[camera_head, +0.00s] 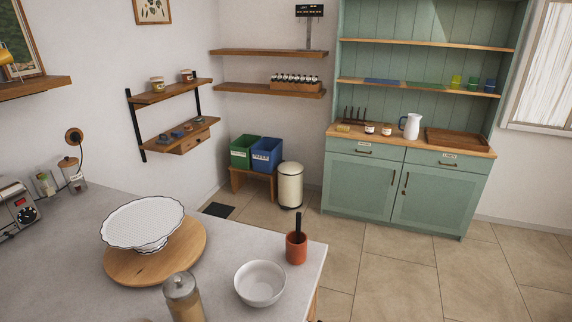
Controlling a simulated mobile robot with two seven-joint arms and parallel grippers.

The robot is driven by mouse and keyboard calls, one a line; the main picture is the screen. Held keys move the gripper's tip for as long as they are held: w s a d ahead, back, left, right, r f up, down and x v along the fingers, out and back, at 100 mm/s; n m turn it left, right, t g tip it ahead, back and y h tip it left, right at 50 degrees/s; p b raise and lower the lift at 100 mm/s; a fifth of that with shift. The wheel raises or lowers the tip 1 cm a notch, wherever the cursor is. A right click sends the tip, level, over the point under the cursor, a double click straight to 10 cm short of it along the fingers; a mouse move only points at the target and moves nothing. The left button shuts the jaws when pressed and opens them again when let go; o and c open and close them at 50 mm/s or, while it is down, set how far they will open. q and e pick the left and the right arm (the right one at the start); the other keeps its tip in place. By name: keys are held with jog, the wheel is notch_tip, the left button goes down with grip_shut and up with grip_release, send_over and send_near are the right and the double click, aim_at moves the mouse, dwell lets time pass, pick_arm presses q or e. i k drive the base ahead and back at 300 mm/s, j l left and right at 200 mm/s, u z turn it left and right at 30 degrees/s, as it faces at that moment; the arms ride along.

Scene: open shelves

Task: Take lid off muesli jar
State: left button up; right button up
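A glass jar (188,309) with pale tan contents, which looks like the muesli jar, stands on the grey counter at the bottom of the head view. Its lower part is cut off by the picture's edge. A grey lid (181,285) with a small knob sits on top of it. I cannot read any label on the jar. Neither of my grippers is in view.
A white bowl (260,284) and a terracotta pot (296,248) stand right of the jar. Behind it, a white cake stand (142,222) sits on a round wooden board (190,256). Another lidded jar (72,176) stands at the far left.

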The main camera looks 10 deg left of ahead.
aim_at(180, 286)
jog(key=u, duration=1.15)
